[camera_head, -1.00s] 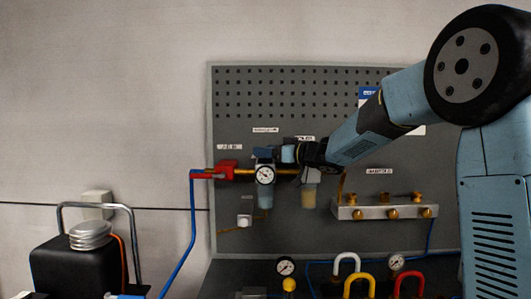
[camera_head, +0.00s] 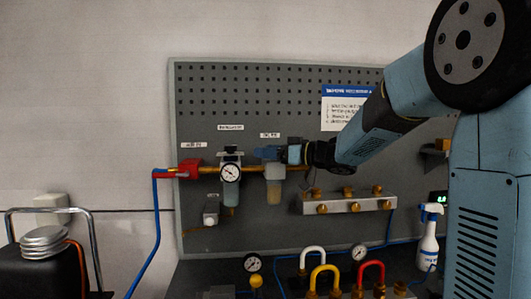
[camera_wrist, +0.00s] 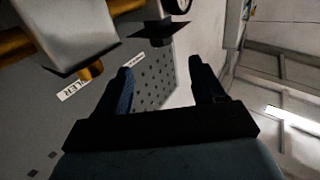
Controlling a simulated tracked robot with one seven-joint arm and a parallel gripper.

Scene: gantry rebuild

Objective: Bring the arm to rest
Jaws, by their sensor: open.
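My arm reaches in from the right in the head view. My gripper (camera_head: 268,153) is in front of the pegboard, over the top of the clear-bowled unit (camera_head: 274,188) on the brass air line. It stands to the right of the regulator with the round gauge (camera_head: 231,173). In the wrist view my gripper (camera_wrist: 161,66) has its two dark fingers apart, with nothing between them. I cannot tell in the head view whether the fingers touch the unit.
The pegboard (camera_head: 215,110) stands behind. A red valve (camera_head: 189,169) and blue hose are left. A brass-fitted manifold (camera_head: 345,203) is below my arm, with coloured padlocks (camera_head: 323,275) lower down. A spray bottle (camera_head: 428,238) stands right. Free wall is at left.

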